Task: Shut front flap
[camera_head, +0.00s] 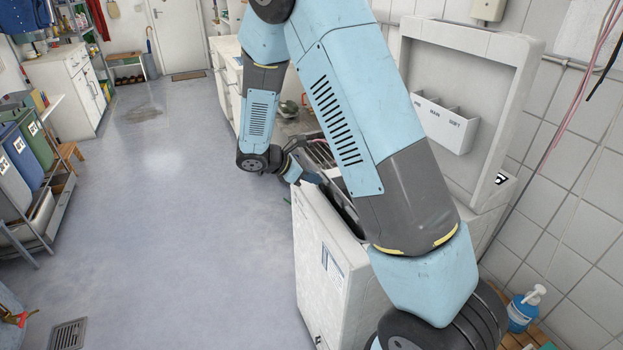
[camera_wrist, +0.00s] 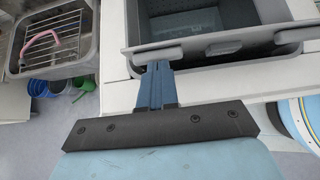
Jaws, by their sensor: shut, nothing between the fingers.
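The white top-loading washer (camera_head: 322,255) stands right of centre in the head view. Its lid (camera_head: 455,85) is raised, with a tray marked in compartments on its inner side. In the wrist view, the grey opening (camera_wrist: 205,22) shows at the top. A grey panel with lighter lugs, apparently the front flap (camera_wrist: 240,42), stands along its near edge; its exact tilt is unclear. My gripper (camera_wrist: 160,62) is shut and empty, its blue fingertips at this panel's left lug; I cannot tell whether they touch. In the head view my gripper (camera_head: 312,178) is at the washer's top, and my arm hides much of the opening.
A steel sink with a wire rack (camera_wrist: 55,40) lies left of the washer in the wrist view, with buckets (camera_wrist: 60,85) below. A tiled wall (camera_head: 570,190) and a blue pump bottle (camera_head: 523,310) are at right. The floor (camera_head: 180,210) at left is clear.

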